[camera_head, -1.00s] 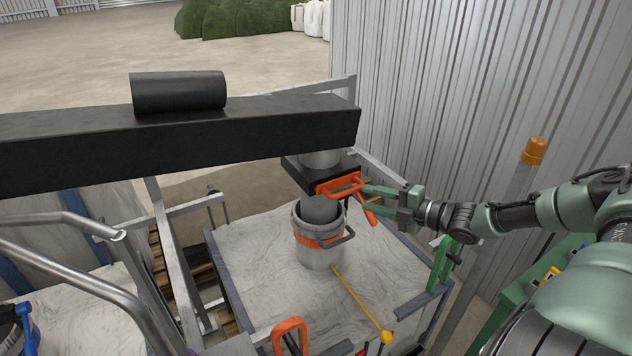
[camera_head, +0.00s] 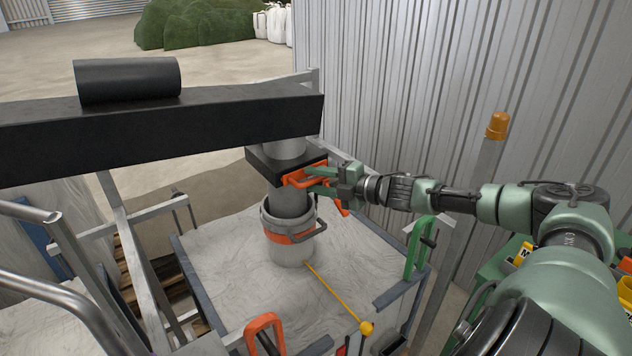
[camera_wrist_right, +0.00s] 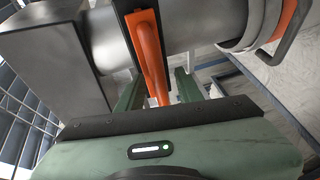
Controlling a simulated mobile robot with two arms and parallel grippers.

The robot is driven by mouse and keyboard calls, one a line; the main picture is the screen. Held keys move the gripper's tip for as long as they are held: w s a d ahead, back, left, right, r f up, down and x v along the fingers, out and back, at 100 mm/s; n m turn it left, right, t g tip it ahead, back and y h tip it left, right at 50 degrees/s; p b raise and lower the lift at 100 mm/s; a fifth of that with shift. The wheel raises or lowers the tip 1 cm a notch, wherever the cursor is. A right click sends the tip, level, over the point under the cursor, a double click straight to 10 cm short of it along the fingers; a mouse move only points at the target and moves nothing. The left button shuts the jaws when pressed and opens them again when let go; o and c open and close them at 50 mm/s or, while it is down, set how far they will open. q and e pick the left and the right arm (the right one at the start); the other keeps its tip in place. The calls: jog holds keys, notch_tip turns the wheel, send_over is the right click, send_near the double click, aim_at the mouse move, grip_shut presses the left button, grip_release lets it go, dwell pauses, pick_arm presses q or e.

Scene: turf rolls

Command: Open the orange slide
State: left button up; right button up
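The orange slide handle (camera_head: 293,180) is a loop at the right end of a dark flat box (camera_head: 262,166) beneath the black beam. A grey pipe passes through the box and runs down towards a bucket (camera_head: 290,252) with an orange band. My right gripper (camera_head: 312,181) has its green fingers apart at the handle. In the right wrist view the orange bar (camera_wrist_right: 150,60) runs between the two fingers (camera_wrist_right: 160,88). They look open around it, and contact is not clear. My left gripper is out of view.
A pale-topped table (camera_head: 220,262) holds the bucket and a yellow-knobbed rod (camera_head: 335,297). Green (camera_head: 420,245) and orange (camera_head: 262,322) handles stand up at its edges. A corrugated wall (camera_head: 420,80) stands behind.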

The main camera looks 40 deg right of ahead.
grip_shut()
dwell(1.5)
